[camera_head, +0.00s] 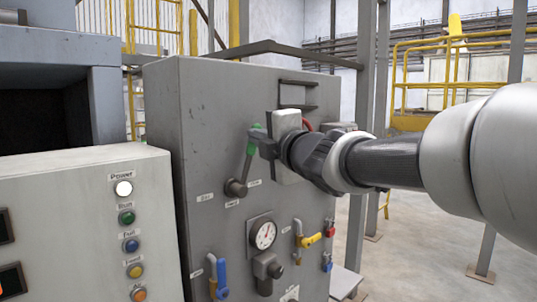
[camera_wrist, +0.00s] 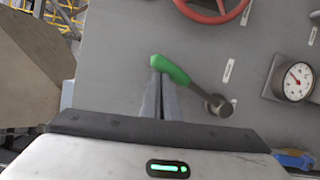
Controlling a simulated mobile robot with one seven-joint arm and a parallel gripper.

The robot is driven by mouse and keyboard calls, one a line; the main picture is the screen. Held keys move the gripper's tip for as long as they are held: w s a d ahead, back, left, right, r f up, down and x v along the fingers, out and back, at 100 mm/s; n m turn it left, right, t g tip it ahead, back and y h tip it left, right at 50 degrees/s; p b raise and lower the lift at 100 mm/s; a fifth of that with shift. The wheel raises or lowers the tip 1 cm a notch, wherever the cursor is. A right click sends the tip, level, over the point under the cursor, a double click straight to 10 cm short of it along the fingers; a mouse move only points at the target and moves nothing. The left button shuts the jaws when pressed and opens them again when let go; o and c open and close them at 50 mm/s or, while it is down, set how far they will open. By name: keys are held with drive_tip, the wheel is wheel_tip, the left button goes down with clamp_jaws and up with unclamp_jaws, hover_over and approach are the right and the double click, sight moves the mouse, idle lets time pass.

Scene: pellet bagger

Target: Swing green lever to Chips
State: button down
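The green lever (camera_head: 249,152) is on the front of the grey cabinet, with its green handle pointing up and slightly right from a dark round pivot. In the wrist view the green lever (camera_wrist: 172,69) slants from its pivot at lower right to its tip at upper left. My gripper (camera_head: 258,138) crosses the handle, with green showing above and below. In the wrist view the fingers of my gripper (camera_wrist: 161,88) lie close together, against or just beside the handle. Contact is hard to tell. Small labels (camera_head: 205,197) surround the pivot, too small to read.
A pressure gauge (camera_head: 263,234), a blue-handled valve (camera_head: 221,278) and a yellow-handled valve (camera_head: 311,239) sit lower on the cabinet. A red handwheel (camera_wrist: 212,8) is near the lever. A button panel (camera_head: 80,225) stands at left. Open floor lies at right.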

drive_tip(key=shift+w+d+f, duration=0.2)
drive_tip(key=shift+w+d, duration=0.6)
drive_tip(key=shift+w, duration=0.1)
drive_tip(key=shift+d, duration=0.15)
